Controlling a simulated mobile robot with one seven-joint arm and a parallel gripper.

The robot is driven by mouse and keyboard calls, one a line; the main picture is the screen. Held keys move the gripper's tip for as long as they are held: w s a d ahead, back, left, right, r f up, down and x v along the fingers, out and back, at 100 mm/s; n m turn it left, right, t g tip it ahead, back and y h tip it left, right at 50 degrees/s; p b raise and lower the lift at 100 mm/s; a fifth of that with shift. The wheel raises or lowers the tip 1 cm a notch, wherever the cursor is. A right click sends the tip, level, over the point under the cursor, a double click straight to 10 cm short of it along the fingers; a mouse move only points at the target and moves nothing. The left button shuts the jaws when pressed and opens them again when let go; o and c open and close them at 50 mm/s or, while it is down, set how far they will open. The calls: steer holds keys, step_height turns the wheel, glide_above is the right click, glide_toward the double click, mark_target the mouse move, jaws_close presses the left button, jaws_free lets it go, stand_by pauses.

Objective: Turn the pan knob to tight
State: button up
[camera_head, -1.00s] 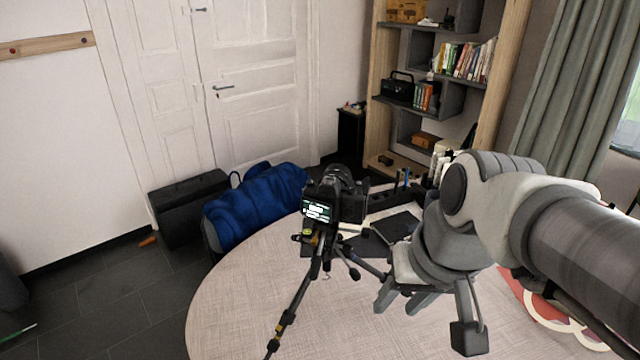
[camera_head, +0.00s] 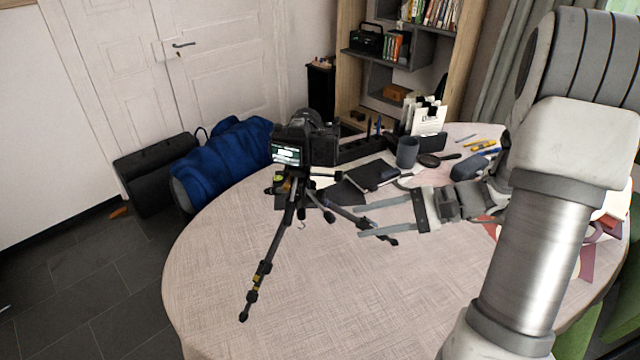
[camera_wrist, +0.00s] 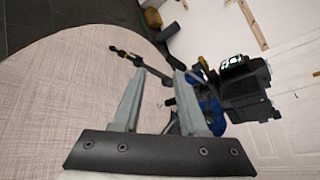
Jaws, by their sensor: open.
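A black camera (camera_head: 303,140) with a lit screen sits on a small black tripod (camera_head: 287,210) on the round table. The tripod head under the camera carries several small knobs and handles, and one short handle with a dark knob (camera_head: 329,216) sticks out low on its right. I cannot tell for sure which one is the pan knob. My gripper (camera_head: 360,220) is open and empty, to the right of the tripod, its fingers pointing left toward it. In the wrist view the camera (camera_wrist: 245,88) is right of my fingers, and a tripod leg (camera_wrist: 140,60) lies beyond them.
The round table (camera_head: 220,270) is bare at the front. Behind the tripod lie a dark notebook (camera_head: 372,174), a grey cup (camera_head: 407,152), a black organizer (camera_head: 360,148) and pens. A blue bag (camera_head: 222,160) stands beyond the table's left edge.

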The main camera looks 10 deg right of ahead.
mark_target(318, 194)
steer(key=w+d+f+m+t+b, duration=0.1)
steer(key=w+d+f+m+t, duration=0.35)
steer(key=d+f+t, duration=0.35)
steer(key=w+a+r+g, duration=0.1)
steer(key=w+a, duration=0.9)
steer(key=a, duration=0.2)
steer(key=shift+a+r+m+y, duration=0.25)
steer(key=shift+r+m+y, duration=0.1)
steer(key=shift+m+y, duration=0.1)
steer(key=shift+c, duration=0.3)
jaws_close()
